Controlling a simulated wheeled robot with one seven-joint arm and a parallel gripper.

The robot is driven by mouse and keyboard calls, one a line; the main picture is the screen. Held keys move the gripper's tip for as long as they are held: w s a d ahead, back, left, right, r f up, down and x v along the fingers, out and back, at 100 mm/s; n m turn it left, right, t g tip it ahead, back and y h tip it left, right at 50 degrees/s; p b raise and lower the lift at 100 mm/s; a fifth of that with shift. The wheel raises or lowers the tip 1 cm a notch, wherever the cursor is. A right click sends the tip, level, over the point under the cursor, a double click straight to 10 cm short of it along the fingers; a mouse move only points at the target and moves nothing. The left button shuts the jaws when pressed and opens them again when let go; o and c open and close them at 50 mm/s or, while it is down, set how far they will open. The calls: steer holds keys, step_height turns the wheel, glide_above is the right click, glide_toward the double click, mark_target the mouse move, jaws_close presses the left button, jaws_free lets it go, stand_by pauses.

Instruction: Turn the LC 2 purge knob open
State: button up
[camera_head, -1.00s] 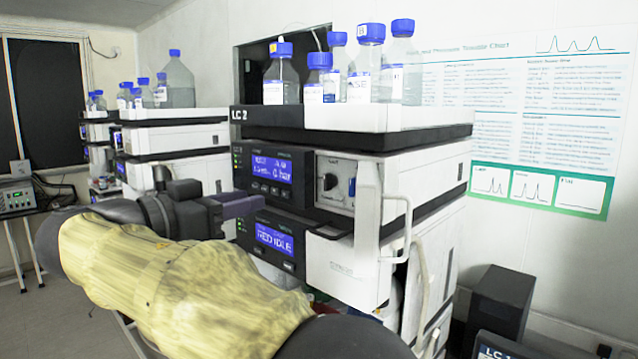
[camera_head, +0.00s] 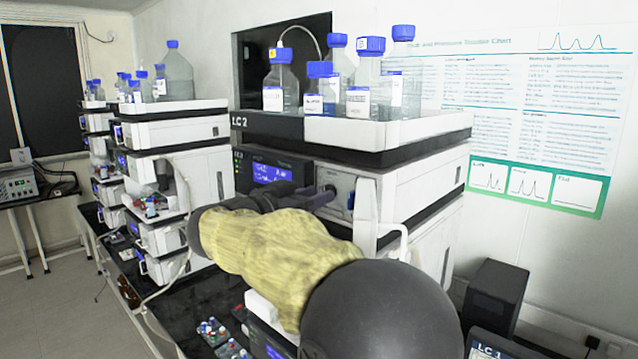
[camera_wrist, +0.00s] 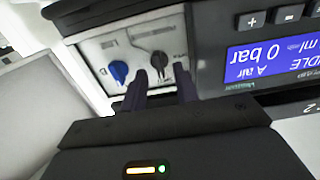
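The LC 2 stack's white valve panel (camera_head: 341,182) carries a dark knob (camera_wrist: 159,62) and a smaller blue knob (camera_wrist: 118,72). The print beside the knobs is too small to read, so I cannot tell which one is marked purge. My gripper (camera_head: 324,196) is at the panel, right in front of the dark knob. In the wrist view its two dark fingers (camera_wrist: 161,78) are apart, with the dark knob between and just beyond their tips. I see no clear contact. The blue knob lies outside the fingers, to the left in the wrist view.
The lit pump display (camera_wrist: 268,58) is beside the panel. Blue-capped bottles (camera_head: 360,85) stand in the tray (camera_head: 400,128) on top of the stack. A white handle-like tube (camera_head: 395,232) is below right. Other stacks (camera_head: 165,135) stand at the left.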

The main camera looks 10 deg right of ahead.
steer(key=shift+x, duration=0.75)
jaws_close()
